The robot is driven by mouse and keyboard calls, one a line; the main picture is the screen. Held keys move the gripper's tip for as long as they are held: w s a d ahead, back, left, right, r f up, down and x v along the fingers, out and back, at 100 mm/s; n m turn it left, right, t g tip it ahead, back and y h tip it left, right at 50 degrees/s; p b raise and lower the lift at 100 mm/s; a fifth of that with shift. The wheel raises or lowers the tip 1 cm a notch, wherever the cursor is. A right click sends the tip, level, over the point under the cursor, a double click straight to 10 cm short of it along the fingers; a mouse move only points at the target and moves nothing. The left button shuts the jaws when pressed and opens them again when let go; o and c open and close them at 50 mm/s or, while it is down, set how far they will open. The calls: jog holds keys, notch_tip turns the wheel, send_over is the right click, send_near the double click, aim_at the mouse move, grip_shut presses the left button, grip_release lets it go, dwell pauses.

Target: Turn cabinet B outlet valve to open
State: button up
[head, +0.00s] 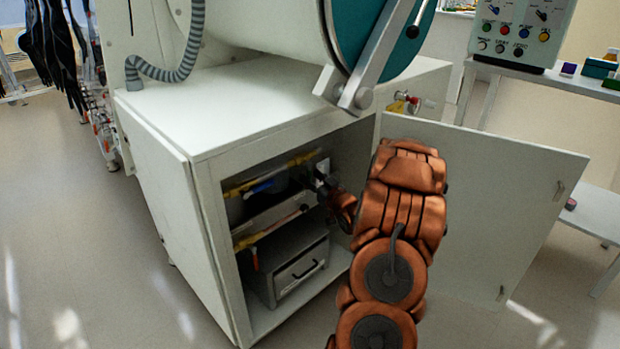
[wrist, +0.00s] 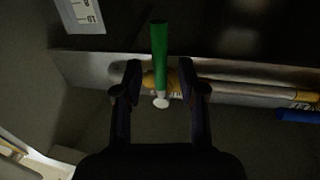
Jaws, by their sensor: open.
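In the wrist view a valve with a green lever (wrist: 159,48) sits on a pipe with yellow fittings (wrist: 240,92). The lever stands crosswise to the pipe, with a pale round knob at its lower end. My gripper (wrist: 161,70) is open, one finger on each side of the lever. I cannot tell whether either finger touches it. In the head view my gripper (head: 324,178) reaches into the open cabinet, and the green lever is hidden there. No label naming the outlet valve can be read.
A blue lever (wrist: 297,115) is on the right in the wrist view and inside the cabinet (head: 262,187). Yellow pipes (head: 270,172) cross above a grey drawer box (head: 300,270). The cabinet door (head: 500,210) stands open to the right of my arm. A white label (wrist: 82,14) is at upper left.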

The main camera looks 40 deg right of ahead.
jog(key=shift+x, duration=0.8)
grip_shut()
